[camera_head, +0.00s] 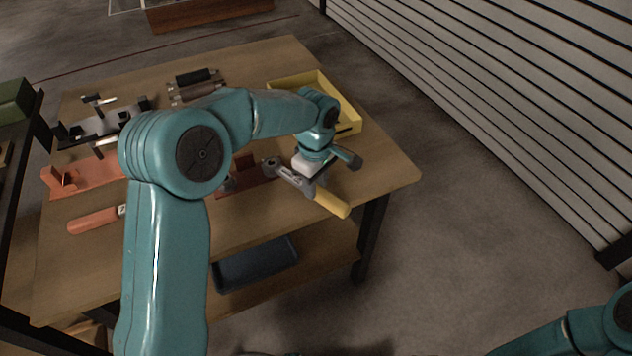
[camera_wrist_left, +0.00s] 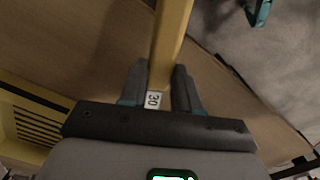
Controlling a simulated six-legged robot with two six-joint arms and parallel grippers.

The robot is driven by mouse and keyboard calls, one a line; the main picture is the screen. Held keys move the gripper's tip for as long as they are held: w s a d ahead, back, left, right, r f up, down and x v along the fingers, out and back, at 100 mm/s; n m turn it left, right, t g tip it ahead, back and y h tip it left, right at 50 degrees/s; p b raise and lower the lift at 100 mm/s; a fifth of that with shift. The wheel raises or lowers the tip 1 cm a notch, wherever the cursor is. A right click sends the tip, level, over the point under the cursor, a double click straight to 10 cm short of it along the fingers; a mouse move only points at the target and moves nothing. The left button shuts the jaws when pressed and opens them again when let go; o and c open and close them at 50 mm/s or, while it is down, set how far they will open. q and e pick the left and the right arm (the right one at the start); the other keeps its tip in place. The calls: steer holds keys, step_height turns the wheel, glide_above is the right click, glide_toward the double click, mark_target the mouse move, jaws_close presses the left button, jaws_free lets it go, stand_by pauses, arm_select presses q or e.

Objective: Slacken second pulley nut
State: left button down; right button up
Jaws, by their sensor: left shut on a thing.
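My left gripper (camera_head: 312,184) is shut on a wrench with a yellow handle (camera_head: 332,204), over the front right part of the table. In the left wrist view the yellow handle (camera_wrist_left: 170,35) runs between the two fingers, with a label (camera_wrist_left: 153,99) reading 30. The wrench's grey ring head (camera_head: 271,164) points left, beside a dark red bracket (camera_head: 262,175). I cannot tell whether the ring sits around a nut. My forearm partly hides the red bracket and the parts at its left; no pulley nut shows clearly. My right gripper is out of view.
A yellow tray (camera_head: 351,106) stands behind my left gripper. Dark-handled tools (camera_head: 195,84) lie at the back, a black metal fixture (camera_head: 75,132) at the left. An orange-handled tool (camera_head: 94,221) lies at the front left. A blue bin (camera_head: 256,264) sits on the lower shelf.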

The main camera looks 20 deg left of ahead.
arm_select(q)
steer(key=c, duration=0.7)
jaws_free()
steer(key=shift+c, duration=0.2)
step_height(320, 180, up, 16)
steer(key=p, duration=0.1)
steer(key=shift+r, duration=0.2)
steer(key=shift+s, duration=0.1)
